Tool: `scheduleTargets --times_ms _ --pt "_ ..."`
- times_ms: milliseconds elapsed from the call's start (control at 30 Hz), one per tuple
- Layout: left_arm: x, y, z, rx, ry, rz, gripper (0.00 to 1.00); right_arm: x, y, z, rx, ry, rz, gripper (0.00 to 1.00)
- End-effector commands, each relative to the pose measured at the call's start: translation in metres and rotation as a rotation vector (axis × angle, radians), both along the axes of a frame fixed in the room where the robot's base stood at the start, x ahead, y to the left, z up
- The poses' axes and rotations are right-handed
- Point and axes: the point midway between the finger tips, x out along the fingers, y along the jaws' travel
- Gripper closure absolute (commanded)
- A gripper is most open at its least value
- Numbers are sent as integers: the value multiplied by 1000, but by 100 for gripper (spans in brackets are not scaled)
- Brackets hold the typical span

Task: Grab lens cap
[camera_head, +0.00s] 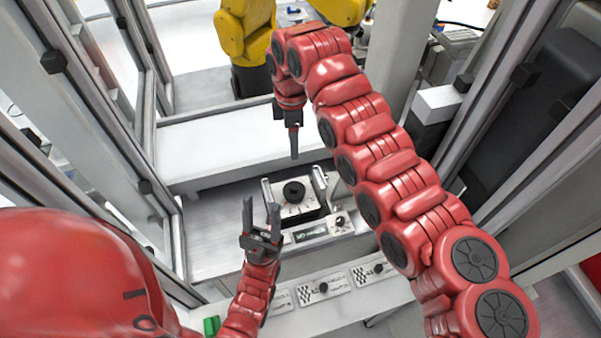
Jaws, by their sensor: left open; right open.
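A round black knob-like piece (294,191), which may be the lens cap, sits on a white-topped fixture (297,210) at the middle of the view. My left gripper (261,210) is open and empty, its two fingers pointing up, just left of and below the black piece. My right gripper (295,142) is open and points down, above the black piece and apart from it. Its fingers are seen edge-on, so the gap between them is hidden.
The fixture has upright metal side handles and a control box (322,232) in front. Labelled panels with knobs (324,288) line the front ledge.

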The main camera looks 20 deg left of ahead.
Motion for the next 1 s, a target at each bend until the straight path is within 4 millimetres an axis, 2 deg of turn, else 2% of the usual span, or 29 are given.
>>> scheduleTargets --times_ms 200,400,533,867,933,1000 --pt "0 0 -10 0 1 0 50 -2 0 -48 0 6 0 37" --pt "0 0 -7 0 1 0 50 -3 0 -91 -2 7 1 37" --pt "0 0 -7 0 0 0 50 -3 0 -110 0 3 1 37" --pt "0 0 2 0 0 0 50 -5 -2 -133 -1 4 1 37" --pt "0 0 5 0 1 0 50 -6 -3 -145 0 2 1 37" --pt "0 0 -4 0 0 0 50 -6 -4 -163 -1 3 1 37"
